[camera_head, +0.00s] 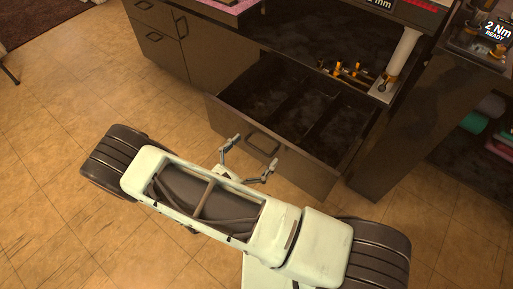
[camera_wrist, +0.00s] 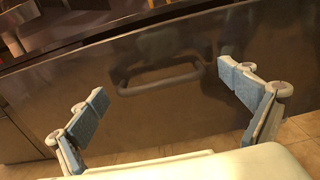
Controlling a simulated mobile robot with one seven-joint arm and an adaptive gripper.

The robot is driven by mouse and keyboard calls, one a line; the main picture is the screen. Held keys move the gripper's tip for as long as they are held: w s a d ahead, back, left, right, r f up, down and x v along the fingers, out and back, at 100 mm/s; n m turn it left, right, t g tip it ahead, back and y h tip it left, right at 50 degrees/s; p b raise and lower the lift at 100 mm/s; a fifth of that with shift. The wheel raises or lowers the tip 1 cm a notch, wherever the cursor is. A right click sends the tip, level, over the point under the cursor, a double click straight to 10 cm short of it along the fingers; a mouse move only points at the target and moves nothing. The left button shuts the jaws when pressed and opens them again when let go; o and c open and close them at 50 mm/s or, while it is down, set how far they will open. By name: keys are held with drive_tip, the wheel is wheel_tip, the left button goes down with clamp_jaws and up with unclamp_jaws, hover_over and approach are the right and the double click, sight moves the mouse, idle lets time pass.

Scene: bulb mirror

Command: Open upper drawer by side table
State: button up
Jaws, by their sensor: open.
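The upper drawer (camera_head: 290,165) is dark brown and stands pulled out from its cabinet. Its inside is open to view, with dividers and what looks like an empty bottom. Its dark loop handle (camera_head: 263,141) is on the front face. The handle also shows in the wrist view (camera_wrist: 160,78), ahead of my gripper and apart from it. My gripper (camera_head: 250,159) is open, its two fingers in front of the drawer face with nothing between them. The open fingers also show in the wrist view (camera_wrist: 172,90), on either side of the handle in the picture.
Closed cabinet doors with handles (camera_head: 160,38) stand to the left of the drawer. Brass-coloured fittings (camera_head: 348,70) and a white column (camera_head: 402,52) are on the worktop behind. Coloured items (camera_head: 480,122) sit on a shelf at right. The tiled floor (camera_head: 60,150) at left is clear.

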drive_tip(key=v, duration=1.1)
drive_tip(key=shift+s+a, duration=0.15)
drive_tip(key=shift+s, duration=0.1)
drive_tip(key=shift+r, duration=0.1)
